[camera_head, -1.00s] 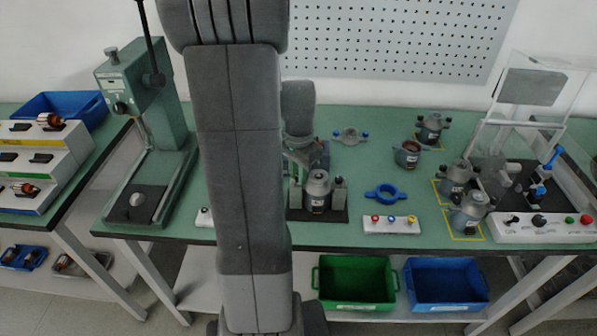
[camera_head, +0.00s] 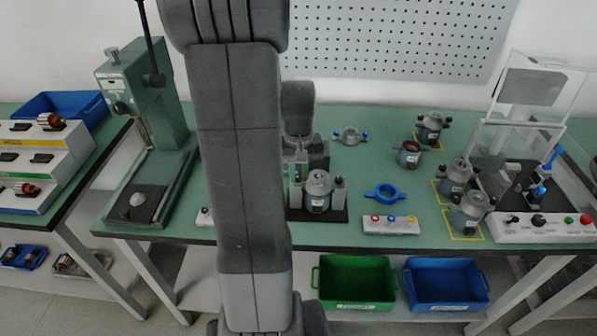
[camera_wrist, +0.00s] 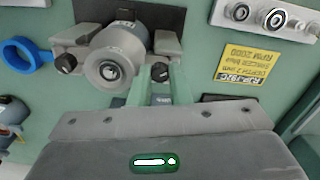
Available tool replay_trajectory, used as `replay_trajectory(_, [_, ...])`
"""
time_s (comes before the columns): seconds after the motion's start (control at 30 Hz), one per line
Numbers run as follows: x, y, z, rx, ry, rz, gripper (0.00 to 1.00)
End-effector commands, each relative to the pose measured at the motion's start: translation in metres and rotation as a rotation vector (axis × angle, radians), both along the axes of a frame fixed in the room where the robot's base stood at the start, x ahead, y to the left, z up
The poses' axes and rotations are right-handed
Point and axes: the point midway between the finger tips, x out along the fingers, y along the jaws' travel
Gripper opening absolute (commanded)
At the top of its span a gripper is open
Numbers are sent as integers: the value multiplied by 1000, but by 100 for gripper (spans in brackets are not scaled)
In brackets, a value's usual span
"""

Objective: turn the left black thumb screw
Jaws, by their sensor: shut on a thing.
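A grey motor (camera_head: 318,190) sits in a grey clamp fixture on a black base (camera_head: 335,215) on the green bench. The wrist view shows the same motor (camera_wrist: 112,60) the other way round, with a black thumb screw on each side. The left black thumb screw (camera_wrist: 159,71) is at the motor's right there, between the fingertips of my gripper (camera_wrist: 160,78). The gripper is shut on it. The other black thumb screw (camera_wrist: 66,63) is free. In the head view, my gripper and arm largely hide the left clamp.
A blue ring (camera_head: 385,194) and a white button box (camera_head: 391,224) lie to the right of the fixture. More motors (camera_head: 468,212) stand farther right. A green press (camera_head: 150,130) stands to the left.

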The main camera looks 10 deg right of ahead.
Motion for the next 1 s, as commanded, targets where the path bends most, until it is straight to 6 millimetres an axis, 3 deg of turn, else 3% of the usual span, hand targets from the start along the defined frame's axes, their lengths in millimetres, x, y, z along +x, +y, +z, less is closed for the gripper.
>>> replay_trajectory(0.6, [0, 0, 0, 0, 0, 574, 0])
replay_trajectory(1.0, [0, 0, 0, 0, 0, 824, 0])
